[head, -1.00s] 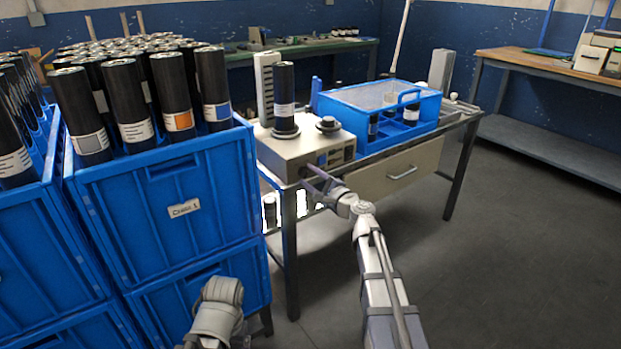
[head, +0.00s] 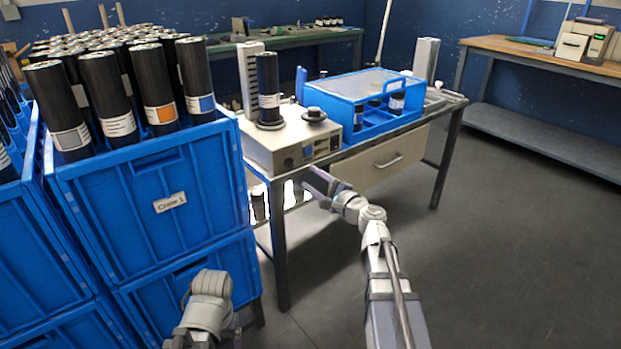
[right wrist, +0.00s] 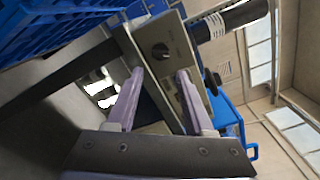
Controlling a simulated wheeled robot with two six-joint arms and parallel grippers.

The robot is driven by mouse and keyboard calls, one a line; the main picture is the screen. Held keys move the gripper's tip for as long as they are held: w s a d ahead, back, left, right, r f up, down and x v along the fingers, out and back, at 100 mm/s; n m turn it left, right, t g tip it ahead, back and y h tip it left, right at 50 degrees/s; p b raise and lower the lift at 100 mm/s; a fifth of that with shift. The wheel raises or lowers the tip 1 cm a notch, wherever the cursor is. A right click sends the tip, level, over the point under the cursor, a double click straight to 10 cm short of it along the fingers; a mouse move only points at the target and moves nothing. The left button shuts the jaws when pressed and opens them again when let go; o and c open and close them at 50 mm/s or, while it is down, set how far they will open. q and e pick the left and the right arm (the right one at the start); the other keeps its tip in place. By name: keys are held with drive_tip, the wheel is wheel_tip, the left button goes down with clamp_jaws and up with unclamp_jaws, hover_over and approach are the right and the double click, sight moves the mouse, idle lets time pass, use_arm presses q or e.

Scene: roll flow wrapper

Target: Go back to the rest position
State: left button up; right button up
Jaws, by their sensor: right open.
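My right arm reaches up from the lower right in the head view. Its gripper (head: 318,184) is in front of the machine's table, just below the beige machine (head: 290,146). In the right wrist view the two fingers (right wrist: 158,95) stand apart with nothing between them. The machine's front and knob show beyond the fingertips. Only a grey-white part of my left arm shows at the bottom of the head view, in front of the blue crate; its gripper cannot be made out.
A black roll (head: 268,88) stands upright on the machine. A blue box (head: 350,97) with a clear lid sits to its right. Stacked blue crates (head: 150,235) hold several black rolls at left. A wooden bench (head: 545,62) stands at back right. The floor at right is clear.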

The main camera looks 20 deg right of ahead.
drive_tip(key=s+a+f+n+g+y, duration=0.2)
drive_tip(key=a+f+n+g, duration=0.15)
drive_tip(key=a, duration=0.35)
drive_tip(key=s+a+f+n+g+y, duration=0.1)
drive_tip(key=s+a+f+n+g, duration=0.2)
drive_tip(key=a+n, duration=0.3)
drive_tip(key=s+a+f+n+g+h, duration=0.2)
drive_tip(key=s+a+f+n+g, duration=0.5)
drive_tip(key=s+a+f, duration=0.35)
drive_tip(key=s+d+f+n+g+h, duration=0.2)
drive_tip(key=s+n+h, duration=0.2)
drive_tip(key=s, duration=0.3)
drive_tip(key=s+d+f+n+g+h, duration=0.2)
drive_tip(key=s+f+n+h, duration=0.15)
drive_tip(key=s+h, duration=0.2)
use_arm(q)
wheel_tip(320, 180, up, 35)
drive_tip(key=p, duration=3.5)
use_arm(e)
wheel_tip(320, 180, up, 36)
drive_tip(key=y, duration=0.1)
drive_tip(key=shift+s+a+f, duration=0.15)
drive_tip(key=shift+s+f, duration=0.05)
drive_tip(key=shift+s, duration=0.05)
use_arm(q)
drive_tip(key=shift+d+f, duration=0.1)
